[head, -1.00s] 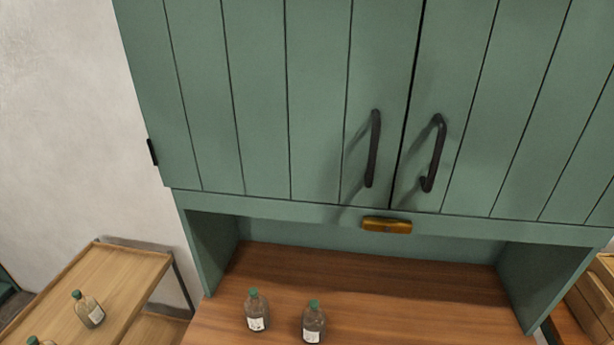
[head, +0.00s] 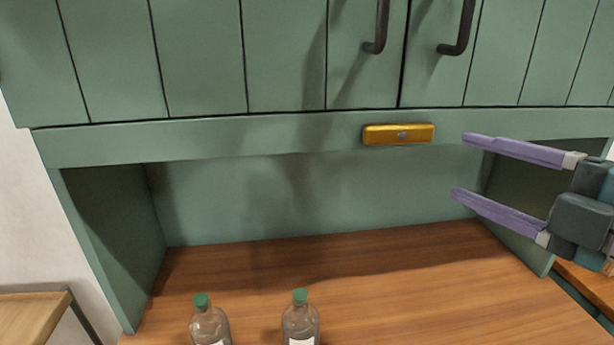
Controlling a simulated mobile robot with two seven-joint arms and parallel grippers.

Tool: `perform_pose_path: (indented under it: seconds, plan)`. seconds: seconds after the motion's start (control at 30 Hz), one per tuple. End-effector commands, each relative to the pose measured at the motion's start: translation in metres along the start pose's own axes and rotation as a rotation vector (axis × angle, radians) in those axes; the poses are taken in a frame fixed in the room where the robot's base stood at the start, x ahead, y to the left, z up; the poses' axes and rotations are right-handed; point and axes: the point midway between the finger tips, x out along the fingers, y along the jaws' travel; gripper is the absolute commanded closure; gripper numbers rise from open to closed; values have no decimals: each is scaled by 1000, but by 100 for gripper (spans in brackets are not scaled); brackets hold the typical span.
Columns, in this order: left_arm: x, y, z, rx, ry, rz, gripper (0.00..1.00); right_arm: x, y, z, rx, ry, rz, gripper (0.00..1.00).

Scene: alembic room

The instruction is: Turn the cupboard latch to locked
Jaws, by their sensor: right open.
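The green cupboard (head: 200,60) has two doors that are closed, with a dark seam between them. The brass latch (head: 398,134) is a horizontal bar on the rail just below the doors, with a grey pivot at its middle. My right gripper (head: 461,166) comes in from the right, with two purple fingers spread wide and nothing between them. Its fingertips are to the right of the latch and a little lower, apart from it in the picture. My left gripper is out of view.
Two dark door handles, the left (head: 379,28) and the right (head: 461,30), hang above the latch. Two green-capped bottles (head: 209,322) (head: 300,320) stand on the wooden counter (head: 400,290) below. A wooden side table (head: 30,312) is at lower left. The niche's middle is clear.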

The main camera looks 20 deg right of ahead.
Motion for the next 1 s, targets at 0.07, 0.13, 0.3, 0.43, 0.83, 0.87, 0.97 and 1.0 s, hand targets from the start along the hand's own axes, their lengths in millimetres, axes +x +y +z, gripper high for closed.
perform_pose_path:
  seconds: [0.07, 0.13, 0.3, 0.43, 0.83, 0.87, 0.97, 1.0]
  plan:
    - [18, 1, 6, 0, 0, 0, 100, 2, -6, 6, -65, 18, 54, 35]
    - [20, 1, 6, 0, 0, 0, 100, 2, -1, 7, -97, 26, 84, 35]
    - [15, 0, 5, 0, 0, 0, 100, 11, 7, 7, -113, 30, 103, 35]
    - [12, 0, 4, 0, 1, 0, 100, 29, 10, 6, -112, 31, 103, 35]
    - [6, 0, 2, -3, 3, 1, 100, 87, 14, 4, -108, 29, 99, 35]
    - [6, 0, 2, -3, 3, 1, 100, 90, 14, 4, -108, 29, 99, 35]
    - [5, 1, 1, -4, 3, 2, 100, 96, 14, 3, -109, 30, 98, 35]
    - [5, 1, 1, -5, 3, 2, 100, 98, 14, 3, -109, 30, 97, 35]
